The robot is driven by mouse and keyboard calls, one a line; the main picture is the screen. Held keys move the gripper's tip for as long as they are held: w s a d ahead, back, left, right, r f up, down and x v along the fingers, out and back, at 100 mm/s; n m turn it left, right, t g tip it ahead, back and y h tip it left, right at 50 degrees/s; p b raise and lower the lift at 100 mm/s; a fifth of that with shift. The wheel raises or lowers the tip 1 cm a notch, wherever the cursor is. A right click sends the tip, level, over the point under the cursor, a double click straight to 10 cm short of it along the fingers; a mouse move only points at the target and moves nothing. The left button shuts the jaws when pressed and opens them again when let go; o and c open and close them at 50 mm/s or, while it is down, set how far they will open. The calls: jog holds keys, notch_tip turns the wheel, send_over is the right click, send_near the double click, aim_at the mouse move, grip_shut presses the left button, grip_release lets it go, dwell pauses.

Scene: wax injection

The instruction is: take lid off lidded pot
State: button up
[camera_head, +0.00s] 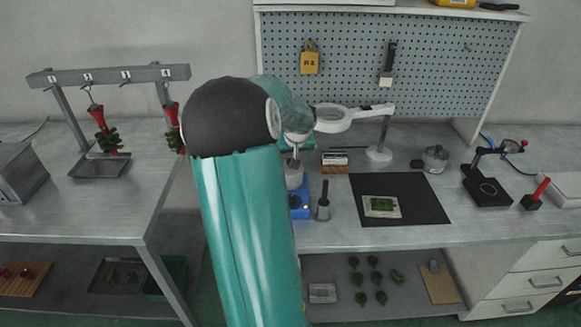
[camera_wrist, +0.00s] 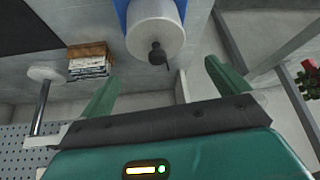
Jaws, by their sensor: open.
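The lidded pot (camera_head: 295,178) is a pale grey-white cylinder on a blue base (camera_head: 300,202), partly hidden behind my arm in the head view. In the wrist view, which is turned over, the pot (camera_wrist: 156,28) shows at the top centre with its dark lid knob (camera_wrist: 157,52) pointing towards my gripper. My gripper (camera_wrist: 163,88) is open and empty, its two green fingers wide apart on either side of the knob's line. The knob appears beyond the fingertips, apart from them. The head view mostly hides the gripper behind my arm.
A magnifier lamp (camera_head: 335,118) stands behind and right of the pot. A dark-handled tool (camera_head: 323,200) stands close to the blue base. A black mat (camera_head: 425,200) lies to the right. A small box stack (camera_wrist: 90,62) shows beside the pot in the wrist view.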

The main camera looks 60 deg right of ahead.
aim_at(290, 159)
jog(key=x, duration=0.5)
jog(key=shift+s+a+f, duration=0.1)
jog(key=shift+s+f, duration=0.05)
jog(key=c, duration=1)
